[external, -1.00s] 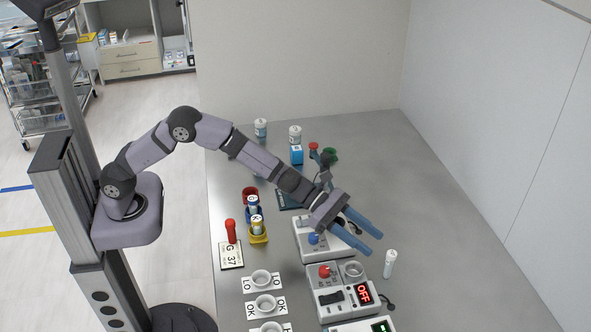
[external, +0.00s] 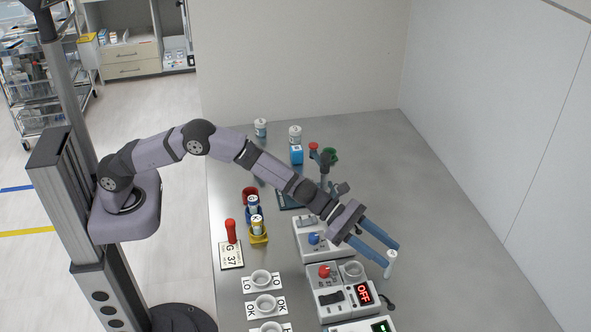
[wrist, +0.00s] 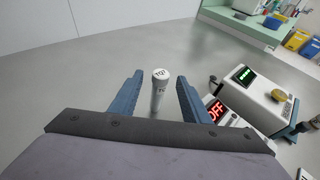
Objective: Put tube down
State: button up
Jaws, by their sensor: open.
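The tube (external: 390,263) is a white, capped cylinder standing upright on the grey table, to the right of the grey devices. In the wrist view the tube (wrist: 159,92) stands between my two blue fingers, with a gap on each side and dark marks on its cap. My gripper (external: 391,256) is open, and its fingers reach down to the tube from the upper left. The open fingers also show in the wrist view (wrist: 158,98).
A grey device with a red OFF display (external: 362,294) stands left of the tube, and another with a blue knob (external: 314,239) stands behind it. Ring holders marked LO and OK (external: 265,304) lie further left. The table (external: 460,240) to the right is clear.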

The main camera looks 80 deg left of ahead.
grip_shut()
jog(key=shift+r, duration=0.1)
notch_tip(320, 180, up, 10)
jog(key=shift+p, duration=0.3)
dwell(0.3)
